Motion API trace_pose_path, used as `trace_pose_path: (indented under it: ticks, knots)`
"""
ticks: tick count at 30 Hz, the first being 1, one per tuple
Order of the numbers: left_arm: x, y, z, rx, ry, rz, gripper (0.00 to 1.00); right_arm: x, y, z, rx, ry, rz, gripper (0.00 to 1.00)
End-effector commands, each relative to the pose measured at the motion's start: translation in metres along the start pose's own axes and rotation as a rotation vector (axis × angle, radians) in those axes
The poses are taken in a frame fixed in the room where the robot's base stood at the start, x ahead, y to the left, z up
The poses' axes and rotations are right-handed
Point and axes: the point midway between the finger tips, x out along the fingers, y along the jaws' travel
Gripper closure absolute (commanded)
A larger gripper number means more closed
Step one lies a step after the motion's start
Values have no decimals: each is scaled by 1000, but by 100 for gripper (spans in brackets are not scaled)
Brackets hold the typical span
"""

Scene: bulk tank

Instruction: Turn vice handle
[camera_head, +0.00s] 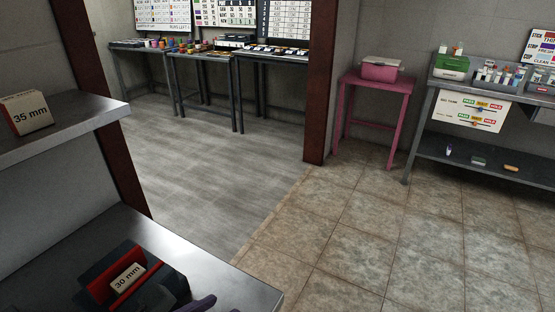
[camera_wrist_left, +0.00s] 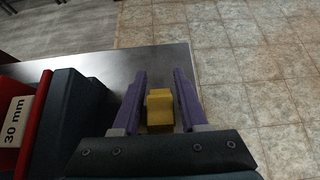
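The vice is dark with red jaw faces and sits at the near edge of the steel bench in the head view (camera_head: 158,277). A white "30 mm" block (camera_head: 127,277) lies between its jaws. In the left wrist view the vice body (camera_wrist_left: 78,112) is at the left, with the label (camera_wrist_left: 14,120) beside it. A yellow block-shaped part (camera_wrist_left: 159,108), possibly the handle's end, shows between the purple fingers of my left gripper (camera_wrist_left: 158,75). The fingers are apart, with small gaps beside the yellow part. In the head view only a purple piece of this gripper (camera_head: 203,304) shows. My right gripper is not in view.
A "35 mm" box (camera_head: 26,113) sits on the upper shelf (camera_head: 75,116) at left. Beyond are a pink table (camera_head: 376,82), another bench (camera_head: 480,152) and open tiled floor (camera_head: 350,235).

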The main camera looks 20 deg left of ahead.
Motion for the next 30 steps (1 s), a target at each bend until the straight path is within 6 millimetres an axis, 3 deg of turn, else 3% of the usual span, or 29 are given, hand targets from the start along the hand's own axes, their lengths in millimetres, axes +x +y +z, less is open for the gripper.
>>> trace_pose_path:
  ticks: [4,14,24,30]
  knots:
    - [0,0,0,0,0,0,39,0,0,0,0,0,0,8]
    - [-6,0,0,-1,2,1,38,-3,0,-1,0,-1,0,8]
    - [-70,0,0,-1,3,1,38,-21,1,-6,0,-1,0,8]
    - [-94,0,0,0,1,1,38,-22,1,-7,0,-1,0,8]
